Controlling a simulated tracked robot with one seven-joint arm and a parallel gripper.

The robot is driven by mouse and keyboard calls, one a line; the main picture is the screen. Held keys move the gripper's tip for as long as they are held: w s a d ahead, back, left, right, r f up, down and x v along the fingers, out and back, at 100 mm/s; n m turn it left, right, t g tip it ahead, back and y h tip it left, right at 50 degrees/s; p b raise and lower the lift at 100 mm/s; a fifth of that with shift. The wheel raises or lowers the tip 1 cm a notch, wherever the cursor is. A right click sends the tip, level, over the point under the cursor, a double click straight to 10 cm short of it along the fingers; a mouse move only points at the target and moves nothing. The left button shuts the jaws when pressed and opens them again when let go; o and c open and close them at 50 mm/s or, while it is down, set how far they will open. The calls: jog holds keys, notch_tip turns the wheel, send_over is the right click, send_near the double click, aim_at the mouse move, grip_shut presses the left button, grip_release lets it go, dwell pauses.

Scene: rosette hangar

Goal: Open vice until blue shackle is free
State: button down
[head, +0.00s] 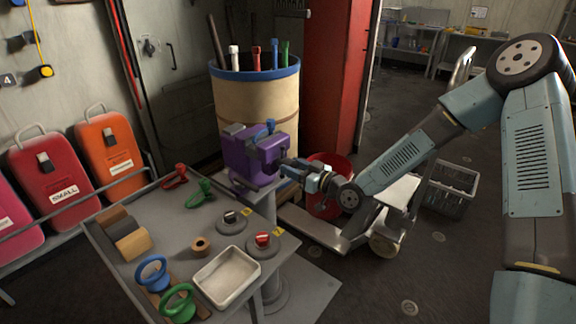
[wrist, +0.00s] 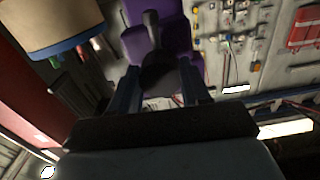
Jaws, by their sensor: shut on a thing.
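The purple vice (head: 245,155) stands on a grey pedestal beside the table, in front of the big drum. The blue shackle (head: 270,126) shows as a small blue shape at the top of the vice's jaws. How tightly the jaws hold it cannot be seen. My gripper (head: 297,172) is at the vice's right end, at the handle side. In the wrist view the purple vice (wrist: 155,25) is at the top, and my gripper (wrist: 170,95) is shut around a dark part in front of it, apparently the vice's handle. The shackle is not clear in the wrist view.
The grey table (head: 165,225) at the left holds red and green shackles, rolls, suction-cup handles and a white tray (head: 226,276). A drum (head: 255,105) with upright tools stands behind the vice. A red bucket (head: 322,205), a pallet truck (head: 335,238) and a grey crate (head: 452,190) are at the right.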

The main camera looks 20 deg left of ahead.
jog(key=shift+n, duration=0.5)
jog(key=n, duration=1.2)
jog(key=c, duration=0.7)
grip_release()
jog(key=shift+s+d, duration=0.1)
jog(key=shift+d, duration=0.05)
jog(key=shift+v, duration=3.4)
